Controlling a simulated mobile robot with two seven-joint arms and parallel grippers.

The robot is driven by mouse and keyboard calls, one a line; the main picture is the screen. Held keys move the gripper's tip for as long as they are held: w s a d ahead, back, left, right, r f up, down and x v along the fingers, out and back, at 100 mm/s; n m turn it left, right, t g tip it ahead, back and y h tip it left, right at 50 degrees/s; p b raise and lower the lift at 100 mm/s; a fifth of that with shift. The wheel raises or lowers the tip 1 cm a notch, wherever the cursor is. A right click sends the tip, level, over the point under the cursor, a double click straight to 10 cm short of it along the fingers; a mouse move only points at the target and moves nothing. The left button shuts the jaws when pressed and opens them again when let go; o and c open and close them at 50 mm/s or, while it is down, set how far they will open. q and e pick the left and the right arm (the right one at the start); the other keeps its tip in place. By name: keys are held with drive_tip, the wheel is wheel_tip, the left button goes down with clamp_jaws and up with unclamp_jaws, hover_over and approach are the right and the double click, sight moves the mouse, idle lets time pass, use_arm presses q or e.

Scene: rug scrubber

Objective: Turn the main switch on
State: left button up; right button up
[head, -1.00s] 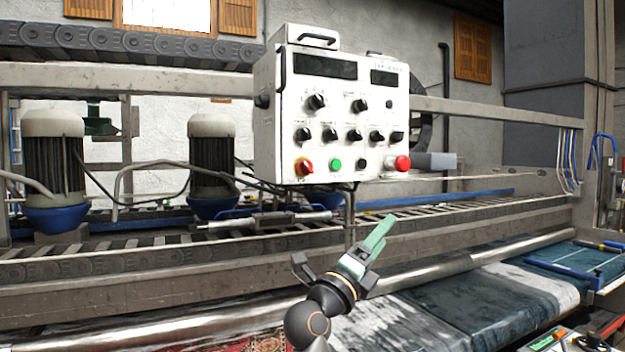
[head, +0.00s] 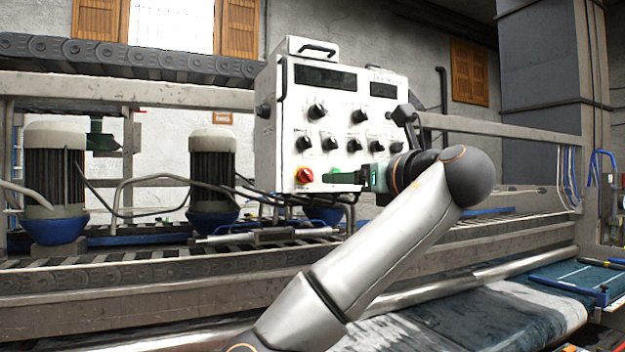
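The white control box (head: 290,140) stands in the middle of the head view. My gripper and wrist hide the green and red buttons. My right gripper is not in view.
Several black knobs (head: 317,111) sit above the switch on the panel. Two motors (head: 213,180) with blue bases stand to the left. Cables hang under the box. The space in front of the panel's left side looks clear.

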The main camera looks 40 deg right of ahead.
sight(310, 175)
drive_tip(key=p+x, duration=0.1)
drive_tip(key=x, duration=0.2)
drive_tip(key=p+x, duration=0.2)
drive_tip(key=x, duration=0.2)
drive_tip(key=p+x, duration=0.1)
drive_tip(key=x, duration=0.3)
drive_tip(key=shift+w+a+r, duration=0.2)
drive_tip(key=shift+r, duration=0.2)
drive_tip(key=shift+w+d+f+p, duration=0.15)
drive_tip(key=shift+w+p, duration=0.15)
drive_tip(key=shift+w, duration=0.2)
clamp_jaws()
